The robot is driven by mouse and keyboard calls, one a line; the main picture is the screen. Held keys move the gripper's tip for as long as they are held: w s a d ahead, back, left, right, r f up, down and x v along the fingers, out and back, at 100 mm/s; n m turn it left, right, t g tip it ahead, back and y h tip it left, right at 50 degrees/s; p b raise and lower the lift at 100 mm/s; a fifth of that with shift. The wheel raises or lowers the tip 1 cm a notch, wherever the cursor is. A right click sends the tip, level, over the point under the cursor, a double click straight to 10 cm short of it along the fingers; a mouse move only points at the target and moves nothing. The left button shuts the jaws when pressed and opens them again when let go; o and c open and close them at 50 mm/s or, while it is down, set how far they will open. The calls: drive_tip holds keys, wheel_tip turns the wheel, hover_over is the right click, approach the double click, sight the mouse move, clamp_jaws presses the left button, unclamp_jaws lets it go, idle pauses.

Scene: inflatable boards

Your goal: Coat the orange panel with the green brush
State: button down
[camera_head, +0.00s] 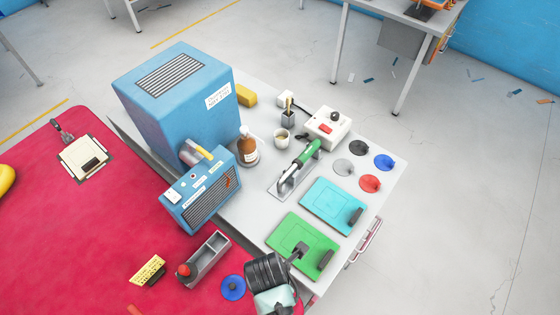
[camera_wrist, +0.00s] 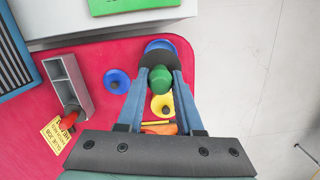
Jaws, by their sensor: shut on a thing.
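In the wrist view my gripper (camera_wrist: 160,80) has its two blue-grey fingers closed on a rounded green thing (camera_wrist: 160,79), which I take to be the green brush. A dark round part (camera_wrist: 167,53) shows beyond it; I cannot tell whether it is the brush head. The held thing is over the red surface. An orange piece (camera_wrist: 158,128) shows low between the fingers, mostly hidden; I cannot tell whether it is the orange panel. In the head view my arm hides the fingers and the held thing.
A blue disc (camera_head: 233,288) and a grey tray (camera_head: 205,258) with a red knob lie on the red surface (camera_head: 90,235). A yellow disc (camera_wrist: 163,104) is close below the held thing. The grey table holds green (camera_head: 282,235) and cyan (camera_head: 322,197) panels.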

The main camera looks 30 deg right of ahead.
drive_tip(key=shift+s+f, duration=0.15)
drive_tip(key=shift+f, duration=0.05)
drive_tip(key=shift+f+b, duration=0.85)
drive_tip(key=shift+b, duration=0.15)
wheel_tip(320, 180, down, 4)
drive_tip(key=b, duration=0.4)
drive_tip(key=shift+f, duration=0.1)
drive_tip(key=shift+f+b, duration=0.45)
drive_tip(key=shift+b, duration=0.05)
drive_tip(key=shift+f+p, duration=0.1)
drive_tip(key=shift+p, duration=0.2)
idle(1.4)
wheel_tip(320, 180, up, 7)
drive_tip(key=p, duration=0.8)
idle(0.8)
